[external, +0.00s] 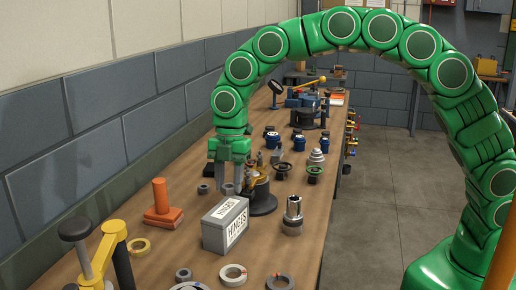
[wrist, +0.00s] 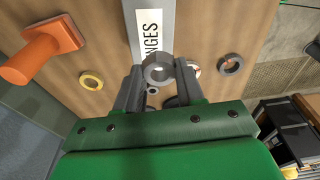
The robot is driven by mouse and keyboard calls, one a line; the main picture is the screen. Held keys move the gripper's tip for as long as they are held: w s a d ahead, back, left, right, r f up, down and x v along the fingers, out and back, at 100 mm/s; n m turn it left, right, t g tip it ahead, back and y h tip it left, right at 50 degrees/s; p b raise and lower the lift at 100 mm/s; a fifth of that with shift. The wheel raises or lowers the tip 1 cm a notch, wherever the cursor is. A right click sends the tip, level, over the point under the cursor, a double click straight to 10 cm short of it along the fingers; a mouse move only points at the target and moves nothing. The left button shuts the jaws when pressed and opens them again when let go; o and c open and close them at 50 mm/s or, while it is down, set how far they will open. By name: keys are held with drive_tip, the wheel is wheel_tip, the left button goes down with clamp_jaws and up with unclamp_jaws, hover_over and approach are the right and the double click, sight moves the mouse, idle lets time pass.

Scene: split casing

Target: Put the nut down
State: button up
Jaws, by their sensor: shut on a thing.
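The nut is a grey ring (wrist: 158,68) with a round hole, seen between the two fingertips in the wrist view. My gripper (wrist: 159,76) is shut on it, one finger at each side. In the external view my gripper (external: 228,186) points down just behind the grey HINGES box (external: 226,226), and the nut (external: 227,189) shows small and dark between the fingers. I cannot tell exactly how high it is above the bench.
The HINGES box also shows in the wrist view (wrist: 153,14). An orange stamp-like tool (external: 162,210) stands to the left. A dark round-based fixture (external: 262,199) stands close on the right. Several rings lie at the front of the bench (external: 165,262).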

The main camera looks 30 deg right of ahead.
sight(225, 195)
drive_tip(key=shift+w+a+f, duration=0.35)
drive_tip(key=shift+w+f, duration=0.05)
drive_tip(key=shift+f, duration=1.75)
drive_tip(key=o, duration=1.1)
drive_tip(key=shift+f, duration=0.1)
drive_tip(key=shift+w+d+r, duration=0.2)
drive_tip(key=shift+r, duration=1.8)
drive_tip(key=shift+w+d+r, duration=0.2)
drive_tip(key=shift+d+r, duration=0.05)
drive_tip(key=shift+r, duration=1.8)
drive_tip(key=shift+w+d+r, duration=0.2)
drive_tip(key=shift+r, duration=1.8)
